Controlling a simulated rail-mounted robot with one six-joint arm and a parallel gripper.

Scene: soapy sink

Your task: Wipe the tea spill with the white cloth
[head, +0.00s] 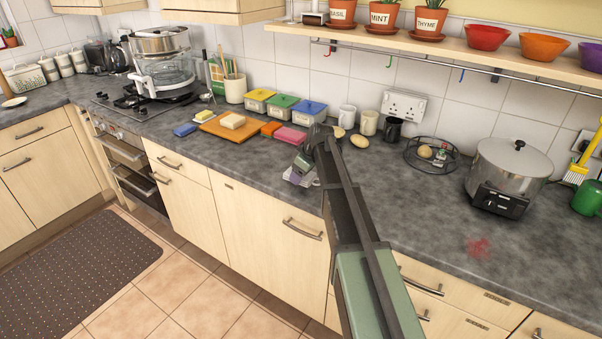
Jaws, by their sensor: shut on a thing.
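My gripper (304,164) is low over the front part of the grey counter, left of the middle of the counter run. It is shut on the white cloth (298,179), which shows as a small pale patch under the fingers. My arm and the fingers hide part of the cloth, and I cannot tell whether it touches the counter. A reddish, blurred stain, the tea spill (480,248), lies on the counter at the right, in front of the steel pot. My gripper is well to the left of it.
A steel pot on a black cooker (508,175) stands behind the spill. A round black wire rack (432,154), several mugs, coloured boxes and sponges line the back. A green mug (587,197) is at the far right. The counter around the spill is clear.

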